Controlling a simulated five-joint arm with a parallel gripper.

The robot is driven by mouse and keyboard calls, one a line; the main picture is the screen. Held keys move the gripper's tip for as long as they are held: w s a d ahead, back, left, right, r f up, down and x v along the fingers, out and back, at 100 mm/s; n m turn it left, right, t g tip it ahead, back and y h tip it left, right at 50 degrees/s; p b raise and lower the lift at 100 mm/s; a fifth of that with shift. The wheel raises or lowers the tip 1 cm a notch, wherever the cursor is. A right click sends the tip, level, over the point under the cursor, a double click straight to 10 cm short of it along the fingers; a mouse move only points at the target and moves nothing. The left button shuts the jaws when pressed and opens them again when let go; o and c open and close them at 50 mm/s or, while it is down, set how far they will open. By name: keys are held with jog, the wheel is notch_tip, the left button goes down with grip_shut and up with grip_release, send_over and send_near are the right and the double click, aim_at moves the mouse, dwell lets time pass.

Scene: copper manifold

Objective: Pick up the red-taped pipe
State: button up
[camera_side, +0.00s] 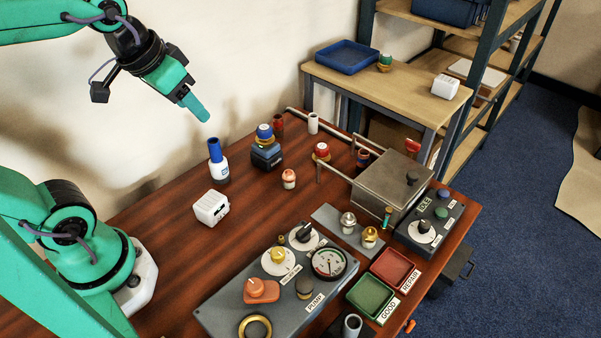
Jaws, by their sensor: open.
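My gripper (193,106) hangs at the upper left, above the back of the brown table (160,240), with teal fingers pointing down and right. It is open, holds nothing and is apart from everything on the table. A short reddish-brown pipe (279,122) stands upright at the back of the table, beside a white pipe (312,123). Another short upright pipe (362,158), with red and dark parts, stands behind the grey metal box. I cannot tell for sure which of these bears red tape.
A blue-and-white bottle (217,161) and a white block (211,207) stand below my gripper. The grey metal box (391,184), the pump panel (215,306), a green tray (370,298) and a red tray (393,267) fill the right and front. The left-middle tabletop is clear.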

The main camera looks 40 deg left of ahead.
jog(key=w+a+g, duration=0.1)
jog(key=w, duration=0.7)
jog(key=g, duration=0.4)
send_over(278, 116)
jog(key=f, duration=1.6)
jog(key=shift+s+d+f, duration=0.2)
jog(key=shift+s+d, duration=0.15)
jog(key=shift+w+a+f, duration=0.15)
jog(key=shift+w+f, duration=0.05)
jog(key=shift+f, duration=1.55)
jog(key=shift+a+f, duration=0.15)
jog(key=shift+f, duration=2.45)
